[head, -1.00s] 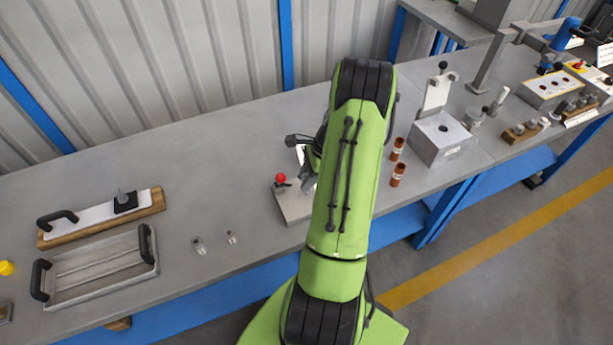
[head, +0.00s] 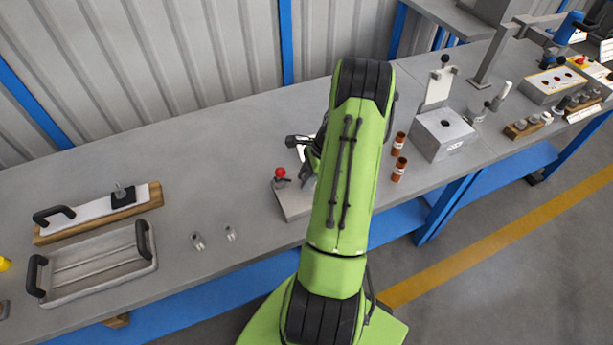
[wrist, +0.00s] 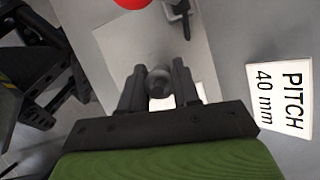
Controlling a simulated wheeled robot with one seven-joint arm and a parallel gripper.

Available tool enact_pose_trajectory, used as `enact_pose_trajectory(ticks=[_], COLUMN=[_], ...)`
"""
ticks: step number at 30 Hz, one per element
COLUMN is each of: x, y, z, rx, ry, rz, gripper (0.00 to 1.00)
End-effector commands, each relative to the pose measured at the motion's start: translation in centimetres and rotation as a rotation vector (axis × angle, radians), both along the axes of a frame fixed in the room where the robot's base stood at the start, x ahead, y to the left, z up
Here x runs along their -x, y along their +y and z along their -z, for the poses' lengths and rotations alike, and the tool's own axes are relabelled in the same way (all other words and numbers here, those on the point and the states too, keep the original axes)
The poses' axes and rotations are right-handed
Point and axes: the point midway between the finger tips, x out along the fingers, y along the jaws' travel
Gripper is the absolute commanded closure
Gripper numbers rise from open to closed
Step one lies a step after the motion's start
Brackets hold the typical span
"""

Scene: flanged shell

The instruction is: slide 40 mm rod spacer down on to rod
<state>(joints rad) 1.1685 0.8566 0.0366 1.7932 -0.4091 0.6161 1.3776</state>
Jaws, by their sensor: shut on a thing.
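My gripper (wrist: 159,88) is shut on a small grey round piece (wrist: 160,80), which looks like the rod spacer, in the wrist view. The piece shows end-on between the two dark fingers, above or at a pale plate (wrist: 125,45). I cannot tell whether it is around the rod; no rod shows clearly. In the head view my green arm hides most of the gripper and the held piece. The plate (head: 292,208) shows there to the left of my arm, with a red-knobbed clamp (head: 280,173) on it.
A "PITCH 40 mm" label (wrist: 281,94) lies beside the plate. Two small clear-grey cylinders (head: 197,241) (head: 230,233) stand left of it, a handled tray (head: 95,270) farther left. Two copper-brown cups (head: 398,143) (head: 399,169) and a grey block (head: 442,140) stand right of my arm.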

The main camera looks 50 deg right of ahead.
Motion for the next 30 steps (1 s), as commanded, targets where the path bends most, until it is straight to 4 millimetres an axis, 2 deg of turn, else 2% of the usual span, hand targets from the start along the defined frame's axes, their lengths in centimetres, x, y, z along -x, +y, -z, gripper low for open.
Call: enact_pose_trajectory(ticks=[18,19,24,30], x=[0.0,0.0,0.0,0.0], y=[0.0,0.0,0.0,0.0], z=[1.6,1.6,1.5,1.5], rx=[0.0,0.0,0.0,0.0], ry=[0.0,0.0,0.0,0.0], rz=[0.0,0.0,0.0,0.0], gripper=[1.0,0.66,0.4,0.39])
